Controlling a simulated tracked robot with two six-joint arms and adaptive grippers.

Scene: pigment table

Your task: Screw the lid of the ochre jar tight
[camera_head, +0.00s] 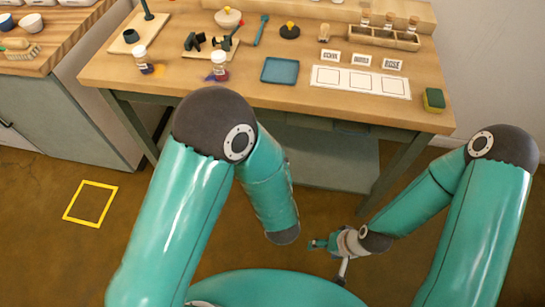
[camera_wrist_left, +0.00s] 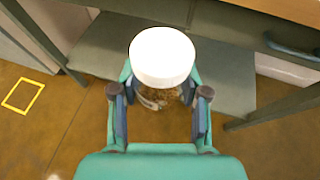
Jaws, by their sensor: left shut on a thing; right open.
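A jar (camera_wrist_left: 158,98) with a wide white lid (camera_wrist_left: 162,56) stands upright in my left gripper (camera_wrist_left: 160,106) in the left wrist view. The gripper's pads are closed on its sides. Brownish-yellow contents show through the clear glass; the lid hides most of the body. The lid sits on the jar, but I cannot tell how tight it is. In the head view my left arm hides that gripper and the jar. My right gripper (camera_head: 322,244) is open and empty, low in front of the table, well apart from the jar.
The wooden table (camera_head: 250,87) holds two other white-lidded jars, one at left (camera_head: 143,60) and one near the front (camera_head: 219,66). A blue tray (camera_head: 280,70), a white three-square mat (camera_head: 360,82), a sponge (camera_head: 434,99) and a vial rack (camera_head: 383,36) stand there too.

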